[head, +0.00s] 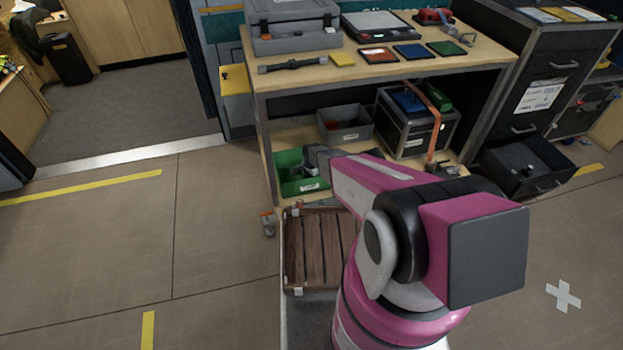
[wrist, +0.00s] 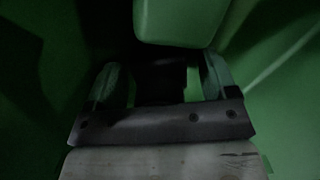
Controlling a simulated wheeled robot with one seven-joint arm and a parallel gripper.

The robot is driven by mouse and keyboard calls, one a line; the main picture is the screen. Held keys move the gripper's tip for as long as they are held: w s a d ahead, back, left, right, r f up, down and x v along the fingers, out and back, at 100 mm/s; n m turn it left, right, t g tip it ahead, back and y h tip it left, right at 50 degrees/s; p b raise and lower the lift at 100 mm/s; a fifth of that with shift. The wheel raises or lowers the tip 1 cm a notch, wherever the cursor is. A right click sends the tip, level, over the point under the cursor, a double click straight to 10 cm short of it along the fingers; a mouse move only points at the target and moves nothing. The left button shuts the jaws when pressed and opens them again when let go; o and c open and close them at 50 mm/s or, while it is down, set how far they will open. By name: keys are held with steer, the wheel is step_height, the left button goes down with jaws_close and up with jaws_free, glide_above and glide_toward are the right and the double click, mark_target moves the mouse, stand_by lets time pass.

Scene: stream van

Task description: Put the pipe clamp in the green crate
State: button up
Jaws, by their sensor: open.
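The green crate (head: 313,188) stands on the lower shelf of the workbench, at its left end, with a pale label on its front. My gripper (head: 318,158) is at the crate, its end reaching over the crate's right side. In the wrist view, green crate walls (wrist: 280,70) surround my gripper (wrist: 160,80), whose two fingers stand apart. A dark shape shows between and beyond the fingers, too dim to tell as object or shadow. I cannot surely identify the pipe clamp in either view. My arm hides part of the lower shelf.
A grey bin (head: 345,136) and a black case (head: 418,128) with an orange strap share the lower shelf. The bench top (head: 330,72) is close above my gripper. An open drawer (head: 525,172) juts out at right. A slatted wooden tray (head: 318,250) lies in front. The floor at left is clear.

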step_height(320, 180, up, 12)
steer(key=shift+s+f, duration=0.1)
steer(key=s+d+r+n, duration=0.3)
steer(key=s+d+r, duration=0.1)
steer(key=s+r, duration=0.3)
steer(key=s+d+r+n, duration=0.4)
steer(key=s+r, duration=0.3)
steer(key=r, duration=0.4)
steer(key=s+d+r+n, duration=0.4)
steer(key=s+r, duration=0.4)
steer(key=r, duration=0.1)
